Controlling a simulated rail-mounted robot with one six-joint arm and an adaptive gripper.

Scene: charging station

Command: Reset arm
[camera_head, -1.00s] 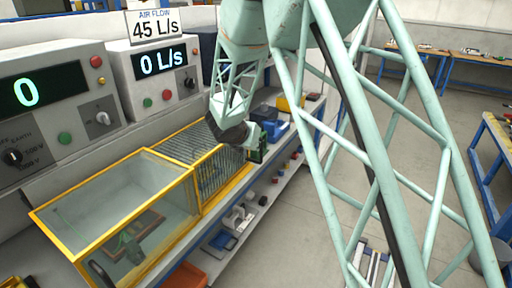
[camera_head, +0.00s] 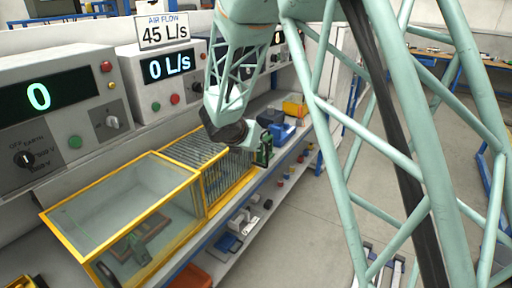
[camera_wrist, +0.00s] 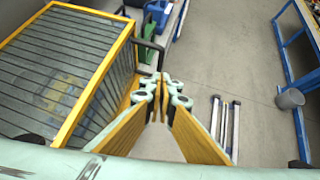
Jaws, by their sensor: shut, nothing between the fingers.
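My gripper (camera_wrist: 163,84) shows in the wrist view with its fingertips together and nothing between them. It hangs beside the slatted section of a yellow-framed box (camera_wrist: 90,78), above the bench edge and floor. In the head view my pale green lattice arm reaches over that slatted section (camera_head: 184,152), with the wrist at its far right end. The fingertips are hard to make out there, largely hidden by the wrist.
A clear yellow-framed box (camera_head: 105,208) stands nearer on the bench. Behind are a meter (camera_head: 45,125) reading 0 and an air-flow unit (camera_head: 165,75) reading 0 L/s. A lower shelf (camera_head: 235,245) holds small items. Open floor (camera_wrist: 245,110) lies to the right.

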